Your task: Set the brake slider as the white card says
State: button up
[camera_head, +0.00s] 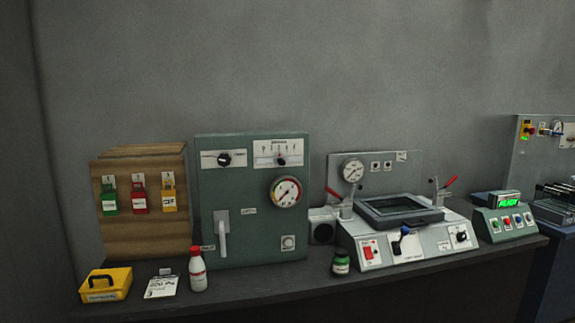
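The brake slider is a small dark knob (282,160) on a white scale plate (266,160) at the upper right of the green panel box (212,185). The knob stands right of the plate's middle, but the scale marks are too small to read. The white card (162,287) with black print lies on the bench at the lower left, between a yellow box and a white bottle. Its text is too blurred to read for sure. My gripper is not in view.
The green panel also has a black rotary knob (224,160), a gauge (286,192) and a grey lever (222,236). The red-capped bottle (197,272) stands before its left side. A small green jar (341,263) stands to the right, near a machine with red-handled clamps (390,235).

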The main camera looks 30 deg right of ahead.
aim_at(279, 161)
jog(key=u, duration=0.05)
jog(key=i, duration=1)
jog(key=z, duration=0.05)
